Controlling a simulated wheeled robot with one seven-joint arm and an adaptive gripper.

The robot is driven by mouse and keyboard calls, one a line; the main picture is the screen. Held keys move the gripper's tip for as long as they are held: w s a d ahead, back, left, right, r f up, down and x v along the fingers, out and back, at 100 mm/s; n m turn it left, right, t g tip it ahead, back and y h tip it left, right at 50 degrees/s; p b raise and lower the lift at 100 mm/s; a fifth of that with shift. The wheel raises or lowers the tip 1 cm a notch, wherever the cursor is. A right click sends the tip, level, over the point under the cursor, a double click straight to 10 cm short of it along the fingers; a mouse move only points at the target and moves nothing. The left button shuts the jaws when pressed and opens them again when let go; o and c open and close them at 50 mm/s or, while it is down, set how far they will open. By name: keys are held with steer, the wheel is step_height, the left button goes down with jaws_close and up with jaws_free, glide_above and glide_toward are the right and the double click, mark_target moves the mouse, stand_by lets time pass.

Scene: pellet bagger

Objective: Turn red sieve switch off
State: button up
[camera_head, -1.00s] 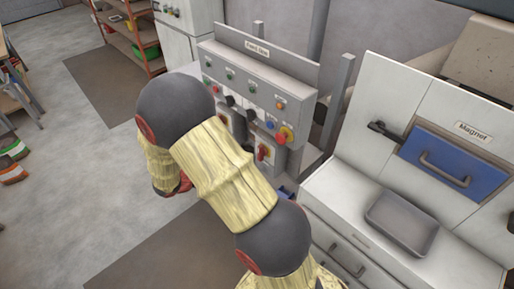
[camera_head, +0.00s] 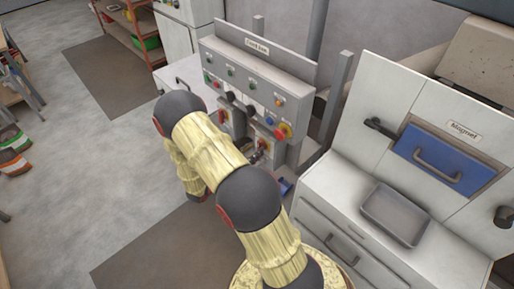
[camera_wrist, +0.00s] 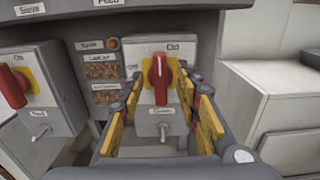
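Two red rotary switches on yellow plates show in the wrist view. The middle red switch (camera_wrist: 160,78) sits on a light grey box, with its handle roughly upright below a label that seems to read "On". The left red switch (camera_wrist: 14,88) is on a second box, its handle tilted. The small print under the middle switch is too blurred to read, so I cannot tell for sure which is the sieve's. My gripper (camera_wrist: 158,92) is open, its yellow-padded fingers on either side of the middle switch. I see no clear contact. The head view shows the left switch (camera_head: 222,117).
A metal toggle (camera_wrist: 163,132) is below the middle switch, between the fingers. The control panel (camera_head: 255,85) above carries several buttons and a red emergency knob (camera_head: 284,131). A cabinet with a grey tray (camera_head: 395,213) and blue drawer (camera_head: 447,160) stands to the right.

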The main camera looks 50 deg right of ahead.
steer(key=shift+s+d, duration=0.15)
steer(key=shift+d, duration=1.05)
steer(key=shift+c, duration=1.1)
jaws_close()
